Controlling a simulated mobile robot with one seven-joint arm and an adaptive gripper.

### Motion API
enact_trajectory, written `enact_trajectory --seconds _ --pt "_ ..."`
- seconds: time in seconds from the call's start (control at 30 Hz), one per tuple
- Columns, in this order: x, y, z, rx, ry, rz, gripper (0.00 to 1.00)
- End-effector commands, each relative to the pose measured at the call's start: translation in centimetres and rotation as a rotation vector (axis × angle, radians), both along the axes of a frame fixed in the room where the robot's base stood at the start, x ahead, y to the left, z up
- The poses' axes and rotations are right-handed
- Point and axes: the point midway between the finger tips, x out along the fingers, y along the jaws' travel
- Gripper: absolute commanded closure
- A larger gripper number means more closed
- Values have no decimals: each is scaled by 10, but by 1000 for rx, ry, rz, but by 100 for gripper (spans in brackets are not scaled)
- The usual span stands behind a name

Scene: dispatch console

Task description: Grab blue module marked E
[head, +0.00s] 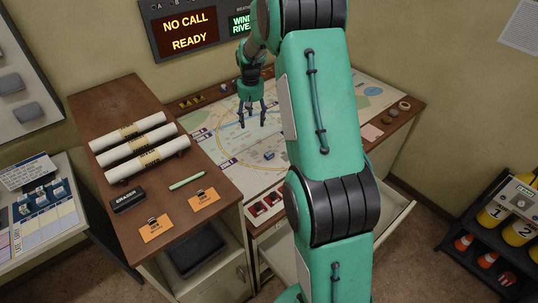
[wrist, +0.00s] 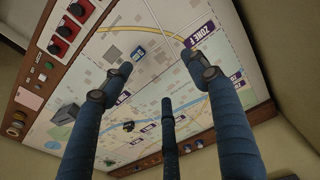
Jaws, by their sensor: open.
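My gripper (head: 251,121) is open and empty, its fingers pointing down over the map table (head: 225,165). In the wrist view its three spread fingers (wrist: 162,80) show only map between them. A small blue module (head: 269,155) lies on the map, nearer the table's front than the fingers. In the wrist view this blue module (wrist: 138,53) lies just beyond the left fingertip and apart from it. It bears a pale mark too small to read, so I cannot tell whether it is an E. Several other blue modules (head: 58,190) stand on a board at the far left, their letters unreadable.
Dark small pieces (wrist: 68,113) lie elsewhere on the map. Red switches (head: 265,207) line the table's front edge. A brown cabinet (head: 105,95) with white rolls (head: 128,132) and an eraser (head: 128,200) stands left. A tape roll (head: 404,105) lies at right. Map around the blue module is clear.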

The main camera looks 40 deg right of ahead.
Motion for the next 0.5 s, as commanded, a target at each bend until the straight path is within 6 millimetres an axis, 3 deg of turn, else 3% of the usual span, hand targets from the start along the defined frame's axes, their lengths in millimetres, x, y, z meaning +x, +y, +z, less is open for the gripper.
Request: enact_trajectory --seconds 0.2,0.5 --pt "13 -46 -54 16 39 -1 41" --pt "18 -95 -123 36 80 1 41"
